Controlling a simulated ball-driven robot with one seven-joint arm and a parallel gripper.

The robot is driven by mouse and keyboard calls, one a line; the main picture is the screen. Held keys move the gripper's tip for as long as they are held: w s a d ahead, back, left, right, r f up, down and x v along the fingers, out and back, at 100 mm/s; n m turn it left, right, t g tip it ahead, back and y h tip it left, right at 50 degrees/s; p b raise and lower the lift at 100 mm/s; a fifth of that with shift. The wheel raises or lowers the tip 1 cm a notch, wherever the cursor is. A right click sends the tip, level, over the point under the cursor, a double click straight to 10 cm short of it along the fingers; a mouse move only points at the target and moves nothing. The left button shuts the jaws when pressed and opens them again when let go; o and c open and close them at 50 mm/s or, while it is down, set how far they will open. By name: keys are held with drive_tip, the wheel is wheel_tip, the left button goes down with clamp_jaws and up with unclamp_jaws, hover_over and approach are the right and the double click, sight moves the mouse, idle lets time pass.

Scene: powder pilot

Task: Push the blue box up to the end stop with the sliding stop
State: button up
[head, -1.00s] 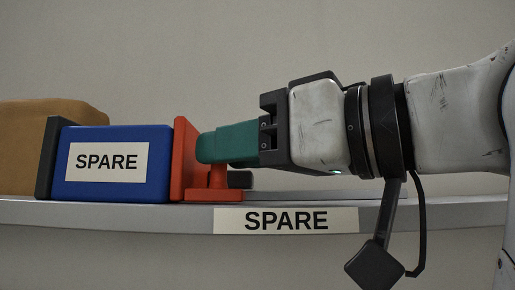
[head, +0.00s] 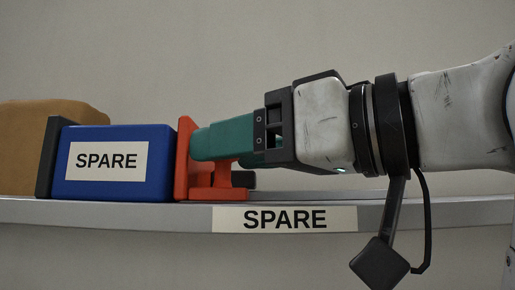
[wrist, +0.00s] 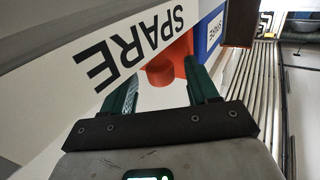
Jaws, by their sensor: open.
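The blue box (head: 160,165), labelled SPARE, stands on the shelf against the dark end stop (head: 45,160) at left; no gap shows between them. The orange-red sliding stop (head: 184,160) stands upright at the box's right side, seemingly touching it. My gripper (head: 198,144) comes from the right, its green fingers over the stop's foot and close to its upright plate. In the wrist view the fingers (wrist: 163,72) are spread, with the red knob of the stop (wrist: 160,74) between and beyond their tips. Contact with the stop cannot be told. The blue box (wrist: 211,34) is beyond it.
A brown box (head: 20,140) stands left of the end stop. The grey shelf edge (head: 120,212) carries a SPARE label (head: 285,219). A rail runs along the shelf right of the stop. The wall behind is plain.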

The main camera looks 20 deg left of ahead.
drive_tip(key=b+v, duration=0.3)
drive_tip(key=v, duration=0.7)
drive_tip(key=shift+s+d+b, duration=0.15)
drive_tip(key=shift+d+b, duration=0.2)
